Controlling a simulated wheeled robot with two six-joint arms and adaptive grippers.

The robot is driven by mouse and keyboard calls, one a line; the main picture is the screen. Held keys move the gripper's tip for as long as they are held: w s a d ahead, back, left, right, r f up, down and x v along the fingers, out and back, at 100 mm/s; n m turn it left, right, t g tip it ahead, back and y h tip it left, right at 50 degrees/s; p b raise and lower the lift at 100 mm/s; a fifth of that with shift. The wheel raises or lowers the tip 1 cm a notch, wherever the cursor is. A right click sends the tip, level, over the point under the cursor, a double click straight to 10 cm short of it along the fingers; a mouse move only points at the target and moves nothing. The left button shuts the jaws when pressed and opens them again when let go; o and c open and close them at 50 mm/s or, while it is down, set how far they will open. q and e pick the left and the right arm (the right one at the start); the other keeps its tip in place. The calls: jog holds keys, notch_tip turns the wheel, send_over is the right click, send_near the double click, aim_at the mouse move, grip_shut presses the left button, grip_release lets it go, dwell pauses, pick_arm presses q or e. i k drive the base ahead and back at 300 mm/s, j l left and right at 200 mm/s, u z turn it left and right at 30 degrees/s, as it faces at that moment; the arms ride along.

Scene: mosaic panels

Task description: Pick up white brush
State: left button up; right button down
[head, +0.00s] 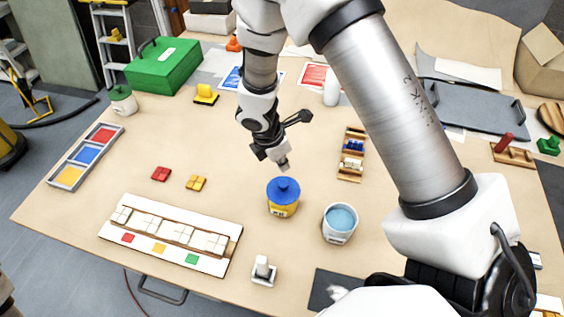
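A small white piece with an upright knob on a flat square base (262,270) stands near the table's front edge in the head view. It may be the white brush, but I cannot tell for sure. My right gripper (279,158) hangs over the middle of the table, behind a yellow jar with a blue lid (283,193) and well apart from the white piece. I see nothing clearly held in it, and its finger opening is too small to judge. My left gripper is not in view.
A cup of blue liquid (340,223) stands right of the jar. A white mosaic panel (172,234) lies front left, near red tiles (161,174) and yellow tiles (196,183). A dark mat (322,291) lies front right, partly behind my arm. A colour tray (86,157) is at left.

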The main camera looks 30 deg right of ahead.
aim_at(263, 271)
jog(key=k+j, duration=0.8)
jog(key=k, duration=0.05)
